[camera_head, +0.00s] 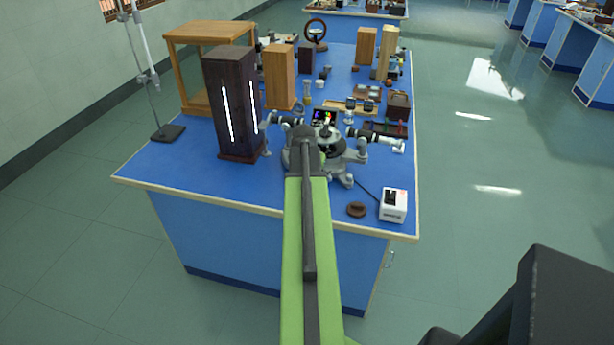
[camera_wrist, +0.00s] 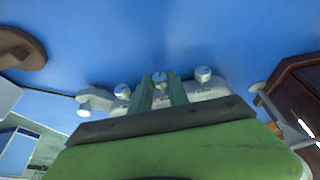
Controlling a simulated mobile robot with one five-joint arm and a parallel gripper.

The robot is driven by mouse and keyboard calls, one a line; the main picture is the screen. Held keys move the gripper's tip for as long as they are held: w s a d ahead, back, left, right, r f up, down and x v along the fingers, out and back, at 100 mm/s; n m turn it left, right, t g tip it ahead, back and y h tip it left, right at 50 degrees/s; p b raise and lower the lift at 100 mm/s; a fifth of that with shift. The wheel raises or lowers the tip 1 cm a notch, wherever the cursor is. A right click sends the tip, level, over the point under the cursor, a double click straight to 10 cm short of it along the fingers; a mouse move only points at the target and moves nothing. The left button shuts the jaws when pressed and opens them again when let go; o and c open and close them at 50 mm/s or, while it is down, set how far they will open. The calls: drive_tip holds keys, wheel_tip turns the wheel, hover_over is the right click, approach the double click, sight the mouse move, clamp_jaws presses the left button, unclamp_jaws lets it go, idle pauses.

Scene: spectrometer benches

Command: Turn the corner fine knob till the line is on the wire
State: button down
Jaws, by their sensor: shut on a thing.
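The grey spectrometer (camera_head: 345,165) stands near the front of the blue bench, partly hidden behind my arm. A small dark screen (camera_head: 325,116) with coloured marks stands just behind it; the line and the wire are too small to make out. In the wrist view, several pale round knobs stand in a row on the grey base. My gripper (camera_wrist: 161,86) is shut on the middle knob (camera_wrist: 160,76), one finger on each side. A second knob (camera_wrist: 203,74) is to its right and another (camera_wrist: 122,90) to its left. My arm hides the gripper in the head view.
A tall dark wooden box (camera_head: 232,105) with lit slits stands left of the spectrometer. A white box (camera_head: 393,205) and a brown round piece (camera_head: 356,209) lie at the front right. A metal stand (camera_head: 167,132) is at the left edge. The bench's front left is clear.

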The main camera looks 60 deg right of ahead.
drive_tip(key=shift+s+d+t+b, duration=0.35)
drive_tip(key=shift+s+t, duration=0.1)
drive_tip(key=shift+t, duration=0.65)
drive_tip(key=shift+m+y, duration=0.3)
drive_tip(key=c, duration=1.3)
unclamp_jaws()
drive_tip(key=shift+o, duration=0.2)
drive_tip(key=shift+a, duration=0.1)
drive_tip(key=shift+a+r+p, duration=0.15)
drive_tip(key=shift+r+p, duration=0.25)
drive_tip(key=shift+p, duration=0.05)
drive_tip(key=p+v, duration=1.4)
drive_tip(key=v, duration=0.2)
drive_tip(key=shift+s+p, duration=0.35)
drive_tip(key=shift+s, duration=0.1)
drive_tip(key=shift+r, duration=0.15)
